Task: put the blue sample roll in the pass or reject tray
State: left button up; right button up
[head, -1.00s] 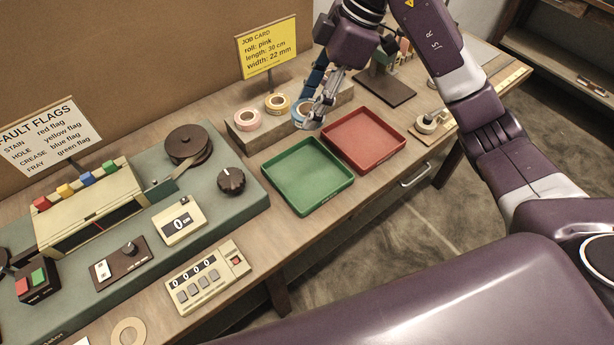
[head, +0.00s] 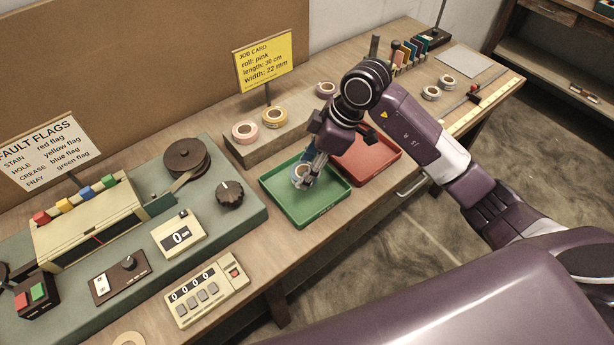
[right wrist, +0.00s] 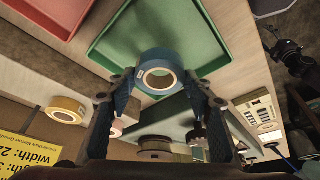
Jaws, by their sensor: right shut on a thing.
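The blue sample roll (head: 298,172) is held in my right gripper (head: 306,180), in or just above the green tray (head: 333,196); whether it touches the floor of the tray I cannot tell. In the right wrist view the roll (right wrist: 160,58) sits between the two fingers (right wrist: 160,90), with the green tray (right wrist: 112,42) behind it. The red tray (head: 381,163) lies right beside the green one, partly hidden by my right arm. My left gripper is not in view.
A wooden riser (head: 262,146) behind the green tray carries pink, yellow and other tape rolls. A yellow job card (head: 264,64) stands behind it. The green-grey machine base (head: 236,220) is left of the tray. More rolls (head: 432,93) lie at the far right.

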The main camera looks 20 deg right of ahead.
jog(key=shift+f, duration=2.35)
jog(key=o, duration=1)
jog(key=shift+o, duration=0.2)
jog(key=shift+r, duration=0.15)
jog(key=v, duration=1.1)
jog(key=shift+d+r+b, duration=0.2)
jog(key=shift+r+b, duration=0.15)
jog(key=shift+s+f, duration=0.1)
jog(key=shift+s, duration=0.05)
